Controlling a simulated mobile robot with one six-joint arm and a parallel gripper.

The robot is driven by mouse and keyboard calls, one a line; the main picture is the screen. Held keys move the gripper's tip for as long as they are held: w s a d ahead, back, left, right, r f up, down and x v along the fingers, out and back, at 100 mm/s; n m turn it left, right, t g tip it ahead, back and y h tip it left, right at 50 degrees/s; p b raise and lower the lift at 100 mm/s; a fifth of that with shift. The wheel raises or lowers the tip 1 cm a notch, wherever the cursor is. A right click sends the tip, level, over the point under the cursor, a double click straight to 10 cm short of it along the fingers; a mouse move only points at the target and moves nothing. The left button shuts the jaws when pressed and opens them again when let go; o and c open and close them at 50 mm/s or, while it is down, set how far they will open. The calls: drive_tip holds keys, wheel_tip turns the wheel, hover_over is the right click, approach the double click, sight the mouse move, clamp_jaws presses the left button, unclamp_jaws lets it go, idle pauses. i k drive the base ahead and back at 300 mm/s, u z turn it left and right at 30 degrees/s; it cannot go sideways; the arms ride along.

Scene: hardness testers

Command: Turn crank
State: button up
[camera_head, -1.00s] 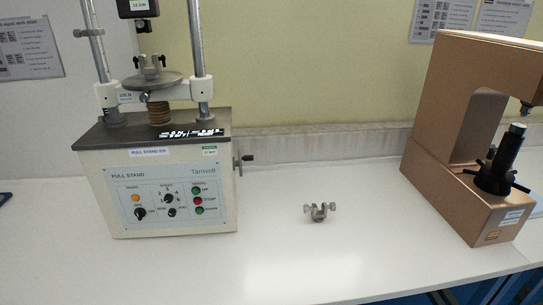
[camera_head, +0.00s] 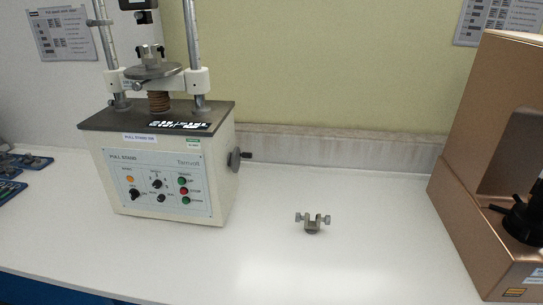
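The crank (camera_head: 240,156) is a small dark disc with a short handle on the right side wall of the pull stand (camera_head: 160,180). The pull stand is a cream box with a dark top, two metal columns and a front panel of knobs and buttons. A round metal plate with a clamp (camera_head: 152,70) sits above a brown bellows-like column between the columns. My gripper is in neither view, so its state cannot be seen. Nothing touches the crank.
A small metal clamp piece (camera_head: 312,223) lies on the white bench (camera_head: 280,265) right of the stand. A copper-coloured tester (camera_head: 465,200) stands at the right edge. Dark flat items (camera_head: 22,165) lie at the left. Bench space beside the crank is clear.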

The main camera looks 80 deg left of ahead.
sight(235, 161)
drive_tip(key=u, duration=0.1)
drive_tip(key=i, duration=0.85)
drive_tip(key=u, duration=0.2)
drive_tip(key=k, duration=0.2)
drive_tip(key=u, duration=2.4)
drive_tip(key=k, duration=0.2)
drive_tip(key=u, duration=1.7)
